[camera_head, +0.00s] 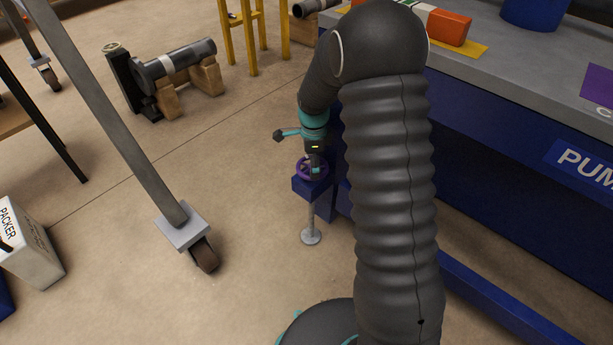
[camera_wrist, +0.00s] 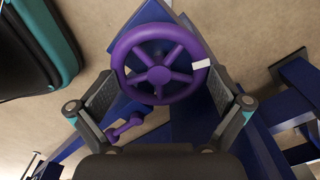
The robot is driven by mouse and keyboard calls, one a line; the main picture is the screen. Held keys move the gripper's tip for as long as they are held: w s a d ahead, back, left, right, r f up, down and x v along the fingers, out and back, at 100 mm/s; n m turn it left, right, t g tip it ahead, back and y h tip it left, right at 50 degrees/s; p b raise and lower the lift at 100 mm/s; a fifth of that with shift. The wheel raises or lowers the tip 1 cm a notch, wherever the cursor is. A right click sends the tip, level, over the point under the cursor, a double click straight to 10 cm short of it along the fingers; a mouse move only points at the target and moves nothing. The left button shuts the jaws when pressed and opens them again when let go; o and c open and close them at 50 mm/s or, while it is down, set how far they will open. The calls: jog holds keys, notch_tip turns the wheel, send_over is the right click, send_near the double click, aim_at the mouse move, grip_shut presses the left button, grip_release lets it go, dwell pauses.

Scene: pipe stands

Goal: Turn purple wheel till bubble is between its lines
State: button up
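The purple wheel (camera_head: 299,171) sits on top of a blue block by the blue bench, partly hidden by my gripper (camera_head: 316,168) in the head view. In the wrist view the purple wheel (camera_wrist: 160,84) has several spokes and a white mark (camera_wrist: 201,64) on the right of its rim. My gripper (camera_wrist: 160,78) is spread open, one finger on the left and one on the right of the rim. I cannot tell whether the fingers touch it. A small purple dumbbell-shaped part (camera_wrist: 125,129) shows below left of the wheel. No bubble or lines can be made out.
A thin grey post (camera_head: 311,212) with a round foot stands under the block. The blue bench (camera_head: 500,160) with a grey top is to the right. A caster leg (camera_head: 182,228) and a white packer box (camera_head: 25,243) stand left. Floor between is clear.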

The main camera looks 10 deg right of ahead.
notch_tip(320, 180, up, 6)
jog(key=p, duration=0.4)
jog(key=shift+r, duration=0.15)
dwell(0.3)
notch_tip(320, 180, up, 12)
jog(key=s+r+n+t, duration=0.1)
jog(key=s+r+n, duration=0.4)
jog(key=s+r, duration=0.2)
jog(key=s+r+n+t, duration=0.1)
jog(key=s+n+t, duration=0.1)
jog(key=s+n, duration=0.5)
jog(key=s+r+n+t, duration=0.2)
jog(key=s+n, duration=0.5)
jog(key=s, duration=0.9)
jog(key=shift+s+r+t, duration=0.15)
jog(key=shift+s+t, duration=0.1)
jog(key=shift+t, duration=0.05)
